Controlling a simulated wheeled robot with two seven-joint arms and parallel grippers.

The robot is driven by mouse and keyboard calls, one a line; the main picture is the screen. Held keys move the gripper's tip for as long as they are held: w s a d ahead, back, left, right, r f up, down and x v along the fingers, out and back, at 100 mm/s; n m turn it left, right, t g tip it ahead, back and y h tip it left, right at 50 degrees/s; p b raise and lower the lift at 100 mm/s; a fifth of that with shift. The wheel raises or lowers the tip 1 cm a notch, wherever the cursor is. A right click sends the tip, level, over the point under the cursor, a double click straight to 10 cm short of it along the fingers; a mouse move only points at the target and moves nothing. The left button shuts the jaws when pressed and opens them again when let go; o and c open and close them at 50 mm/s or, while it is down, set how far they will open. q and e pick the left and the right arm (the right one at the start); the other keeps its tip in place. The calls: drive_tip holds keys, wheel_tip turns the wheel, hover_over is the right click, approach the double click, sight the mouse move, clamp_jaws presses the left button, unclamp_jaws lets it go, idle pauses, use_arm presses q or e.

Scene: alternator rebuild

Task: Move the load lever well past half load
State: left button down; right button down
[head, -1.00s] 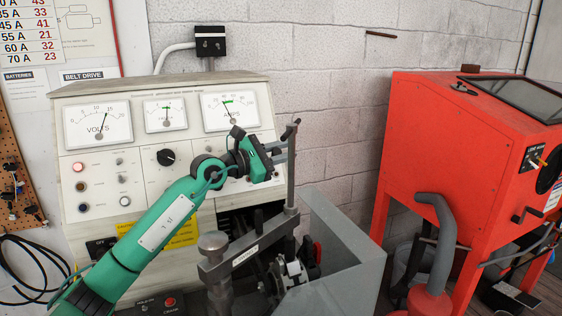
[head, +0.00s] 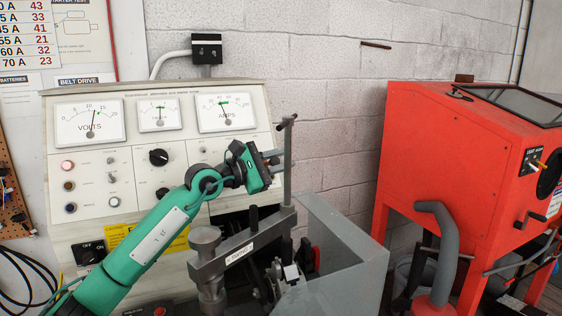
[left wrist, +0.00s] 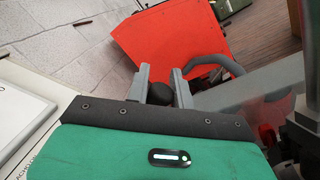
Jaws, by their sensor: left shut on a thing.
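The load lever (head: 287,180) is an upright grey rod with a short crossbar at its top, rising from the clamp frame in front of the test bench. My left gripper (head: 280,159) comes in from the left and is shut on the upper part of the lever, below the crossbar. In the left wrist view, the two grey fingers (left wrist: 162,88) stand on either side of a dark rounded piece (left wrist: 160,94). The amps dial (head: 225,112) on the bench has its needle left of centre. My right gripper is not in view.
A grey metal guard (head: 345,240) stands right of the lever. A grey post with a round cap (head: 205,237) stands in front of the bench panel. A red cabinet (head: 440,150) with a grey hose (head: 446,240) is at the right.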

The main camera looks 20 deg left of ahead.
use_arm(q)
drive_tip(key=c, duration=1.2)
unclamp_jaws()
drive_tip(key=shift+s, duration=0.1)
drive_tip(key=shift+s+a+f, duration=0.15)
drive_tip(key=shift+s+a, duration=0.05)
drive_tip(key=b+v, duration=0.5)
drive_tip(key=v, duration=0.8)
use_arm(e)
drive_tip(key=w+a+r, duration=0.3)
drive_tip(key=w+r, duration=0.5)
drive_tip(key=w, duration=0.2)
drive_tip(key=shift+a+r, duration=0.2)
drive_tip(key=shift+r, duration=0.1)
use_arm(q)
drive_tip(key=shift+s, duration=0.1)
